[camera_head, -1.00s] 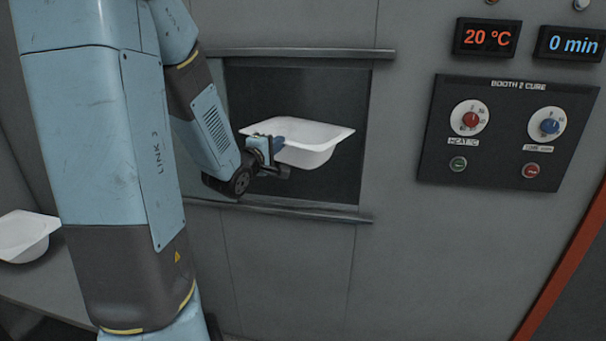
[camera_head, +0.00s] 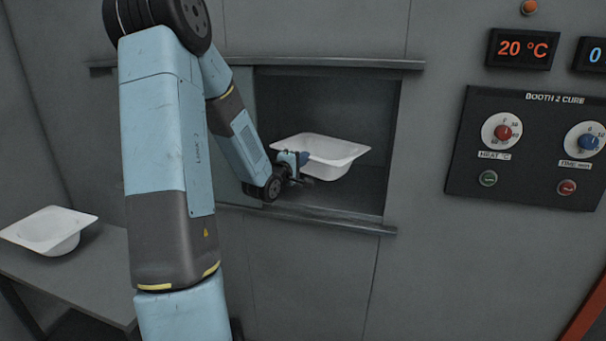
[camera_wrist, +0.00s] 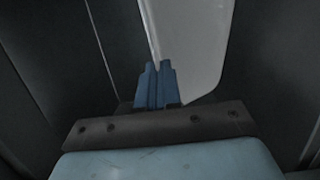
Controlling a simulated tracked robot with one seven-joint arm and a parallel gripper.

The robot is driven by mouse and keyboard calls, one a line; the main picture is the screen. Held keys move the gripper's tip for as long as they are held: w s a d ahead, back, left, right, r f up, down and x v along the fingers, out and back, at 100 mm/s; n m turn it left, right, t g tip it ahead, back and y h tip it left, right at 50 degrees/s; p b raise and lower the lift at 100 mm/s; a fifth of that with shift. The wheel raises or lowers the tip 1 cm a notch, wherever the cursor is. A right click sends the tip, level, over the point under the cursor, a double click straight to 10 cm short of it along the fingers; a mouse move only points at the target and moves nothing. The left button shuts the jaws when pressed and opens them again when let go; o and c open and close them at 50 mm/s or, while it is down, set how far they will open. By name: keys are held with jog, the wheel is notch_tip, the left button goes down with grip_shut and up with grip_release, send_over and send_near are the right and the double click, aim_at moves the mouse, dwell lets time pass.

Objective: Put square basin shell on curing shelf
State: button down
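A white basin shell (camera_head: 338,160) with a wide flat rim is inside the dark opening of the booth. My gripper (camera_head: 304,158) is shut on its near left rim. The shell is roughly level and appears to hang above the booth's inner floor (camera_head: 350,203), though the gap under it is hard to judge. In the wrist view the blue fingers of my gripper (camera_wrist: 156,66) are close together at the edge of the pale shell (camera_wrist: 195,40). I cannot make out a separate curing shelf beyond that floor surface.
A second white shell (camera_head: 55,232) sits on a grey table (camera_head: 95,265) at the left. Rails run above (camera_head: 340,64) and below the opening, with a panel (camera_head: 235,120) at its left side. The control panel (camera_head: 525,150) is at the right; the display (camera_head: 522,48) reads 20 °C.

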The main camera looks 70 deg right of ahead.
aim_at(307, 169)
jog(key=shift+w+d+f, duration=0.15)
jog(key=shift+d+f, duration=0.3)
jog(key=shift+f, duration=0.6)
jog(key=shift+w+d+f, duration=0.2)
jog(key=shift+d+f, duration=0.3)
jog(key=shift+f, duration=0.6)
jog(key=shift+w+d+f, duration=0.15)
jog(key=shift+d+f, duration=0.3)
jog(key=shift+f, duration=0.75)
jog(key=c, duration=1.3)
grip_release()
jog(key=shift+c, duration=0.2)
jog(key=v, duration=1.2)
